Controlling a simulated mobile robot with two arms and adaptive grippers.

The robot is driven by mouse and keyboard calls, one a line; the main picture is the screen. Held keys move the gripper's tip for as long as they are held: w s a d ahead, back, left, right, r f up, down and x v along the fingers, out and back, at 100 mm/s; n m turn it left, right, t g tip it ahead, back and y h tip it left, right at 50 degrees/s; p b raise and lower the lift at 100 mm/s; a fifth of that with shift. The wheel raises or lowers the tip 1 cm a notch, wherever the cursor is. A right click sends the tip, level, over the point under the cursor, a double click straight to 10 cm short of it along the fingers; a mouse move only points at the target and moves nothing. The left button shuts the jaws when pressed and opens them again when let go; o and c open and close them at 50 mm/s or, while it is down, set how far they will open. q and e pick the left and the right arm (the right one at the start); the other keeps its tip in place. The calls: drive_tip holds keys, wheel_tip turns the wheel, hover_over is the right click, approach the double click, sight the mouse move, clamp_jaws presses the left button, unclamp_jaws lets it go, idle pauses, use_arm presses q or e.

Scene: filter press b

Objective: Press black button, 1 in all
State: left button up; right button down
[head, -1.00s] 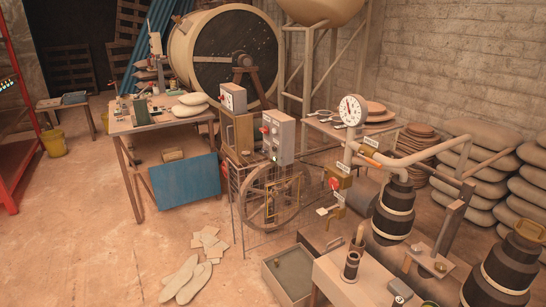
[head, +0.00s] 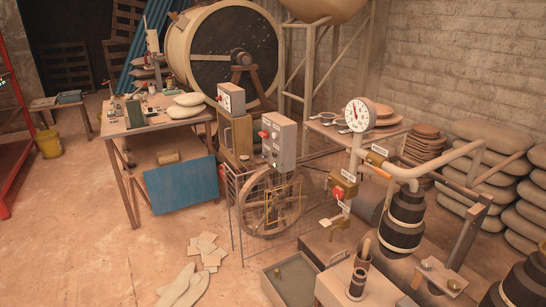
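A grey control box (head: 279,140) stands above the spoked wheel in the middle of the head view. It has a red knob on its left side and small controls on its front, too small to tell a black button for sure. A smaller pale box (head: 231,98) with a red mark stands behind it to the left. A yellow box with a red button (head: 338,194) sits on the pipework to the right. Neither of my grippers is in view.
A wire guard and spoked wheel (head: 270,203) stand below the grey box. A pressure gauge (head: 360,114) and pale pipes rise at right. A cluttered wooden table (head: 143,127) is at left. Open floor (head: 90,220) lies front left, with flat pieces (head: 183,286) on it.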

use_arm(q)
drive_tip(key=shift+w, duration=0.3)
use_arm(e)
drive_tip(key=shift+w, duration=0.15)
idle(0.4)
